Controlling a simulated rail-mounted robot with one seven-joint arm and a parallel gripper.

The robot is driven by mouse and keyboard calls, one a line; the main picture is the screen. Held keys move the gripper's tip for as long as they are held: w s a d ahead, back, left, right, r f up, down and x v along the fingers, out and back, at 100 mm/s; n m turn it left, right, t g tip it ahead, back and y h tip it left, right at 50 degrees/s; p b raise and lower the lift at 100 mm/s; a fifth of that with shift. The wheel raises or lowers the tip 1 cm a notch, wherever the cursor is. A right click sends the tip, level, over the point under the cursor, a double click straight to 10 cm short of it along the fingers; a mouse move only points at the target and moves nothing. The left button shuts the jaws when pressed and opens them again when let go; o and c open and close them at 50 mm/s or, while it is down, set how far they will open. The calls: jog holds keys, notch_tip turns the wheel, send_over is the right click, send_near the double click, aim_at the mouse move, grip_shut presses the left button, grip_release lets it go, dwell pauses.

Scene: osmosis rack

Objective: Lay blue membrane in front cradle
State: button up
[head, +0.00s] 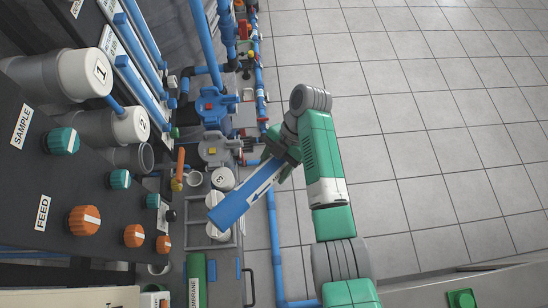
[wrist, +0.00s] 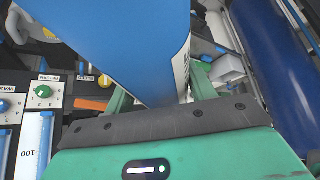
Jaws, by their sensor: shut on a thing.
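The blue membrane (head: 243,196) is a long blue cylinder with a white arrow label. In the head view it slants from my gripper down and to the left, its far end over a grey frame. My gripper (head: 279,152) is shut on its upper right end. In the wrist view the membrane (wrist: 115,40) fills the upper middle, between the green fingers of my gripper (wrist: 160,98). I cannot pick out the front cradle for certain; the grey frame (head: 234,241) under the membrane's far end is partly hidden by it.
White round caps, one marked 3 (head: 223,179), stand close to the membrane. The dark panel with knobs (head: 84,221) is at left. Blue pipes (head: 206,40) run above. Tiled floor (head: 430,150) at right is clear.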

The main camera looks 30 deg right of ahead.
aim_at(276, 180)
jog(key=s+n+g+p, duration=0.1)
jog(key=s+n+g+h+p, duration=0.1)
jog(key=n, duration=0.1)
jog(key=a+n, duration=0.1)
jog(key=n, duration=0.1)
jog(key=shift+s+a+f+g+h+p, duration=0.1)
jog(key=shift+s+f+g+h+p, duration=0.25)
jog(key=shift+s+g+h+p, duration=0.05)
jog(key=n, duration=0.1)
jog(key=s+f+n+g+h+p, duration=0.1)
jog(key=n, duration=0.1)
jog(key=s+n+h, duration=0.1)
jog(key=shift+s+a+f+n, duration=0.1)
jog(key=shift+a+f+n, duration=0.05)
jog(key=shift+a+n, duration=0.25)
